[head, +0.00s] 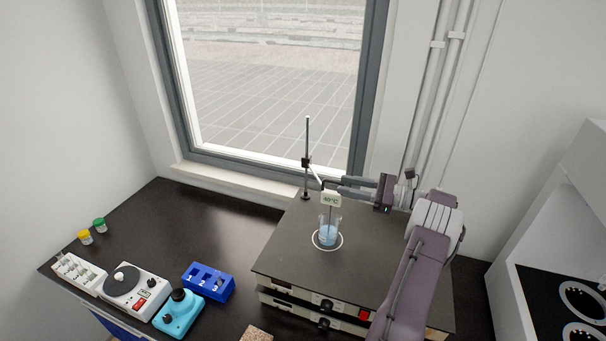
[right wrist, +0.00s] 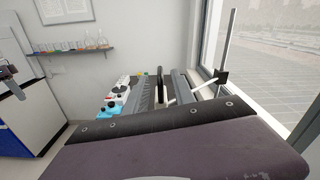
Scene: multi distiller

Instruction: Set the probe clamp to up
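A probe with a 40°C label (head: 330,199) hangs above a glass beaker of blue liquid (head: 328,234) on the hotplate. The probe clamp (head: 306,163) sits on an upright metal rod (head: 307,140), with an arm running to the probe. The clamp also shows in the right wrist view (right wrist: 217,76). My right gripper (head: 341,187) reaches in from the right at the probe's top. Its two fingers are apart in the right wrist view (right wrist: 162,88). A dark upright piece stands between them, with visible gaps. The probe's lower end is hard to see. My left gripper is not in view.
The dark hotplate top (head: 285,260) fills the right bench. To its left stand a blue rack (head: 208,283), a teal device (head: 178,314), a white stirrer (head: 135,292) and two small capped jars (head: 92,232). The window (head: 270,80) is close behind the rod.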

